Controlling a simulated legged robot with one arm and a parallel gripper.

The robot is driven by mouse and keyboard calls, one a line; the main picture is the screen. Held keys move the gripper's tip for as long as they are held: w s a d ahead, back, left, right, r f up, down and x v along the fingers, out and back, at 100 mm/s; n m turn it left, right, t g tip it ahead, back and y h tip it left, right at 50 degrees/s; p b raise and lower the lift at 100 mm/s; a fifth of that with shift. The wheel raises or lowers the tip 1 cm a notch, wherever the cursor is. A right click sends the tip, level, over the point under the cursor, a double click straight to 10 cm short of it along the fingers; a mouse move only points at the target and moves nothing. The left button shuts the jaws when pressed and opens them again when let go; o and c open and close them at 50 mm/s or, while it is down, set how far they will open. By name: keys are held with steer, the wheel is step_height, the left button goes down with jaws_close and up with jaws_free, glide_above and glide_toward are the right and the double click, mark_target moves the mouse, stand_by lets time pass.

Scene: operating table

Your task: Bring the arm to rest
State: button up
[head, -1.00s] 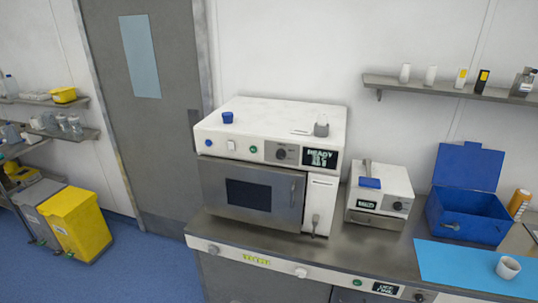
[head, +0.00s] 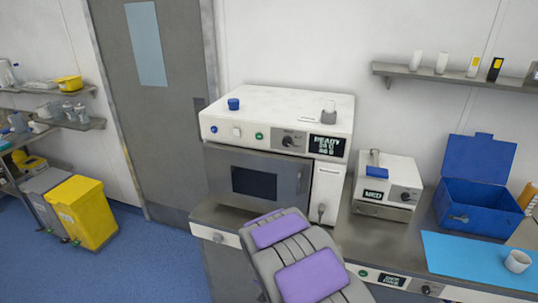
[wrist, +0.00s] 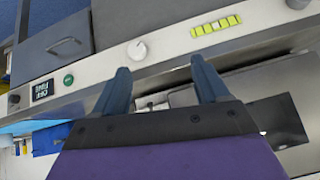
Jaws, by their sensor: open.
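My gripper (wrist: 160,88) shows in the wrist view with its two dark blue fingers spread apart and nothing between them. That view is strongly tilted. The fingers are in front of the counter's front panel (wrist: 110,62), which bears a white knob (wrist: 137,50), a yellow label (wrist: 216,25) and a green button (wrist: 68,80). In the head view my grey arm with purple pads (head: 295,255) rises from the bottom middle, in front of the counter. The fingertips cannot be made out there.
A white sterilizer oven (head: 275,118) with its door shut stands on the counter. To its right are a small white device (head: 385,180), an open blue box (head: 480,208), a blue mat (head: 455,250) and a white cup (head: 517,261).

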steer(key=s+d+r+n+g+y+b, duration=0.25)
steer(key=s+r+g, duration=0.25)
steer(key=s+r, duration=1)
steer(key=s+d+r+n+g, duration=0.1)
steer(key=s+d+r+g, duration=0.1)
steer(key=s, duration=1.1)
steer(key=s+d+r+n+g+b, duration=0.1)
steer(key=s+d+r, duration=0.3)
steer(key=s, duration=1)
steer(key=shift+d+r+g+h, duration=0.25)
steer(key=shift+d+g+h, duration=0.1)
steer(key=shift+d+g, duration=0.35)
steer(key=shift+a+n, duration=0.1)
steer(key=shift+n, duration=0.15)
